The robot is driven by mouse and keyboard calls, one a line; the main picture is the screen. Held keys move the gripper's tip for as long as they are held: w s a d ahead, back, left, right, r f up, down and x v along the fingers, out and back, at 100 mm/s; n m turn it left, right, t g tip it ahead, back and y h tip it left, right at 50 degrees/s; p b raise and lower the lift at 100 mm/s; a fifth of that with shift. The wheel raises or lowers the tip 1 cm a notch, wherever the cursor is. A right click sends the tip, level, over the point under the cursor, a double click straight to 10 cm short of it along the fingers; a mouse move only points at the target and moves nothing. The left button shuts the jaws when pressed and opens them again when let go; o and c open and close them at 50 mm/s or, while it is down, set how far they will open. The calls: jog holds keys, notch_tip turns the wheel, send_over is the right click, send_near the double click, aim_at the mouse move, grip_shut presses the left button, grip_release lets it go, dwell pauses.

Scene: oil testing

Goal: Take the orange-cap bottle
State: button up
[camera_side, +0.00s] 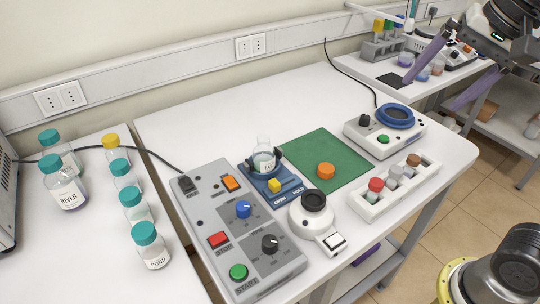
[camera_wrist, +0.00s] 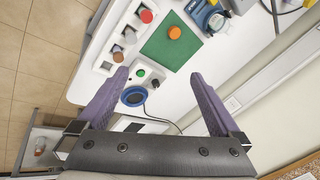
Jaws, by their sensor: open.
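An orange cap (camera_side: 326,171) sits on the green mat (camera_side: 322,146); no bottle body shows under it. In the wrist view the orange cap (camera_wrist: 175,32) is on the mat beyond my fingers. My gripper (camera_side: 433,94) has purple fingers spread apart. It is open and empty, high at the upper right, away from the cap. The fingers also show in the wrist view (camera_wrist: 159,76).
A white rack (camera_side: 372,207) with small capped vials stands right of the mat. A device with a blue ring (camera_side: 394,116) is behind it. A grey control box (camera_side: 205,192) is at the left. Teal-capped bottles (camera_side: 146,240) and a yellow-capped one (camera_side: 111,146) stand further left.

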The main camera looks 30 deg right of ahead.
jog(key=w+a+r+m+g, duration=0.1)
jog(key=w+a+r+m, duration=0.1)
jog(key=w, duration=0.3)
jog(key=w+a+r+m, duration=0.1)
jog(key=w+m, duration=0.1)
jog(key=w, duration=0.3)
jog(key=m+g, duration=0.1)
jog(key=g, duration=0.3)
send_over(263, 151)
jog(key=w+d, duration=0.1)
jog(key=w, duration=0.1)
notch_tip(263, 151, down, 15)
jog(key=shift+s+d+f, duration=0.1)
jog(key=shift+s+d, duration=0.05)
notch_tip(263, 151, down, 7)
jog(key=shift+r, duration=0.1)
jog(key=shift+s+f, duration=0.15)
jog(key=shift+f, duration=3.05)
jog(key=c, duration=1.5)
jog(key=shift+r, duration=0.1)
jog(key=shift+c, duration=0.3)
jog(key=shift+r, duration=0.1)
